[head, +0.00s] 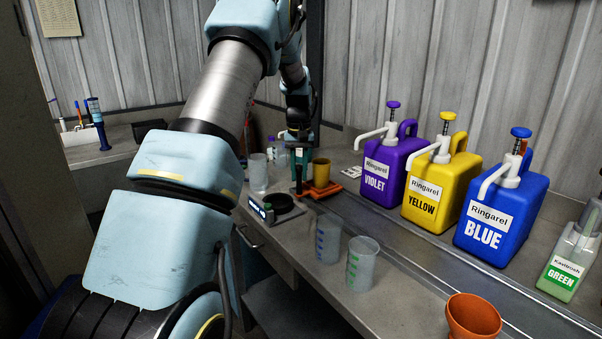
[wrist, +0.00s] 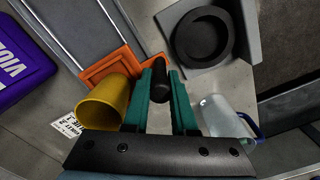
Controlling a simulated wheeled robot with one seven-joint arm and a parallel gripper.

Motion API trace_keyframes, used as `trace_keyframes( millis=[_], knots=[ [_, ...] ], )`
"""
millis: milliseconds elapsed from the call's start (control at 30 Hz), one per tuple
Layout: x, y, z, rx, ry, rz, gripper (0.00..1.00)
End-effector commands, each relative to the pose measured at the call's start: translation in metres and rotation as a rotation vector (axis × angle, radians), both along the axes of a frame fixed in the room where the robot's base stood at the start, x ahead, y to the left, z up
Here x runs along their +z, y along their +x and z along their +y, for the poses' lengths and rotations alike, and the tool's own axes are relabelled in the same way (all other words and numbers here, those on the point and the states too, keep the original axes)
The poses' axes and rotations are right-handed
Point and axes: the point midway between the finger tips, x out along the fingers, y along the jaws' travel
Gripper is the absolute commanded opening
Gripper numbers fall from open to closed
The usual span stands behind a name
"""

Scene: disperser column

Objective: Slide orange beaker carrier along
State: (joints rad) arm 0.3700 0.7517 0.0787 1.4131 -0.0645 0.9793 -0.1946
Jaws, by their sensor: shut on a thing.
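The orange beaker carrier (head: 328,189) lies flat on the bench with a yellow beaker (head: 321,172) standing on it and a black upright handle (head: 298,181) at its left end. In the wrist view, the carrier's orange rim (wrist: 97,71) shows behind the yellow beaker (wrist: 104,103). My gripper (wrist: 164,78), with green fingers, is shut on the black handle (wrist: 156,72). In the head view my gripper (head: 299,163) is small and partly hidden by the handle and beaker.
A scale with a black dish (head: 283,203) stands close in front of the carrier. A clear beaker (head: 258,173) is to its left. Violet (head: 388,168), yellow (head: 437,190) and blue (head: 495,218) jugs line the rail.

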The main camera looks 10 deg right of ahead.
Motion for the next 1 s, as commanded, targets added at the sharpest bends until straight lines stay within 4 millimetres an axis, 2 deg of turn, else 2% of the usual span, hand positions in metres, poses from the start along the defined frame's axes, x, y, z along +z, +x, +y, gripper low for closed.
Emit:
trace_keyframes(
  millis=[500, 533, 700, 800, 1000],
  knots=[
    [0.0013, 0.0048, 0.0021, 0.002, -0.001, -0.009, 0.0],
    [0.0014, 0.005, 0.0022, 0.002, -0.001, -0.01, 0.27],
    [0.0008, 0.0039, 0.002, 0.001, 0.0, -0.006, 0.46],
    [0.0005, 0.003, 0.0015, 0.001, 0.0, -0.004, 0.55],
    [0.0003, 0.0022, 0.0009, 0.0, 0.0, -0.002, 0.55]
  ],
)
